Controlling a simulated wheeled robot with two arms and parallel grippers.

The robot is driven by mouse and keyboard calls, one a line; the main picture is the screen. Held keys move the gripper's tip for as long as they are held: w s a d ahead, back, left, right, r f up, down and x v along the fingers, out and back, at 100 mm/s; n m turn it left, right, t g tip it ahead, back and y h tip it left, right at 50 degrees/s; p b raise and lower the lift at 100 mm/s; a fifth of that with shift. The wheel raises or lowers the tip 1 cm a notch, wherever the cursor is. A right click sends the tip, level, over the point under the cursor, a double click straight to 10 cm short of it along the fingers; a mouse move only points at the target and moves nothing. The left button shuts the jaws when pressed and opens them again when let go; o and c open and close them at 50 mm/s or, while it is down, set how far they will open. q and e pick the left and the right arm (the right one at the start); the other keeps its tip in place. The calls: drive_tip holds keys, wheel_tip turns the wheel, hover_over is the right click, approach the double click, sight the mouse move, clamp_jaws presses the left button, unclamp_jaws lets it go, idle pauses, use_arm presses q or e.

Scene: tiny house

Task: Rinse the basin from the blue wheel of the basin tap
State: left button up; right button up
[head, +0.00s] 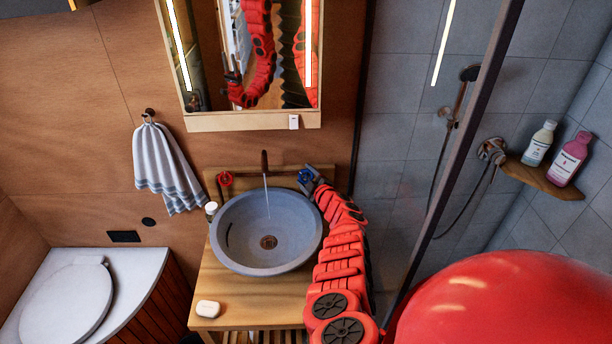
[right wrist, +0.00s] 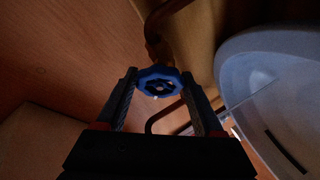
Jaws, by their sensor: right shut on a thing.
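The grey round basin (head: 232,232) sits on the wooden counter. The dark tap spout (head: 264,162) stands behind it, and a thin stream of water (head: 267,200) falls from it into the basin. The blue wheel (head: 305,175) is at the back right of the basin. The red wheel (head: 225,180) is at the back left. My right gripper (head: 308,177) is at the blue wheel. In the right wrist view the blue wheel (right wrist: 159,74) is between the two fingers of my right gripper (right wrist: 165,88), which is shut on it. The basin's pale side (right wrist: 265,70) shows at right. My left gripper is not in view.
A soap bar (head: 208,309) lies at the counter's front left, and a small jar (head: 211,209) stands left of the basin. A mirror (head: 250,121) hangs above. The glass shower panel's dark frame (head: 455,150) rises to the right of my right arm.

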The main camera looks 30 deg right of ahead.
drive_tip(key=shift+n, duration=0.7)
drive_tip(key=shift+y, duration=0.3)
drive_tip(key=o, duration=1.4)
drive_tip(key=shift+r, duration=0.1)
